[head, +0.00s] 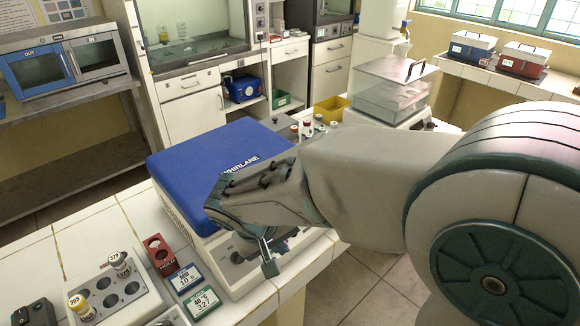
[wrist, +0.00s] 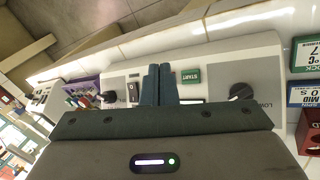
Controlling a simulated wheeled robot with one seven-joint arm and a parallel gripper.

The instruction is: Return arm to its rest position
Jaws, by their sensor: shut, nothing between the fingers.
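My arm reaches in from the right in the head view, in front of a blue-lidded Whirlane machine (head: 200,155) on the white tiled bench. My gripper (head: 268,262) hangs at the front of that machine, its fingers pointing down. In the wrist view my gripper (wrist: 160,82) shows its two fingers together with nothing between them. Beyond the fingers is the machine's front panel, with a green START label (wrist: 191,76) and a dark knob (wrist: 240,92). I cannot tell whether the fingertips touch the panel.
A tube rack (head: 118,295), a red holder (head: 160,252) and two label cards, one of them green-edged (head: 203,302), stand left of the machine. A clear-covered bath (head: 390,90) and a yellow bin (head: 331,108) are behind. Open floor (head: 350,285) lies below the arm.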

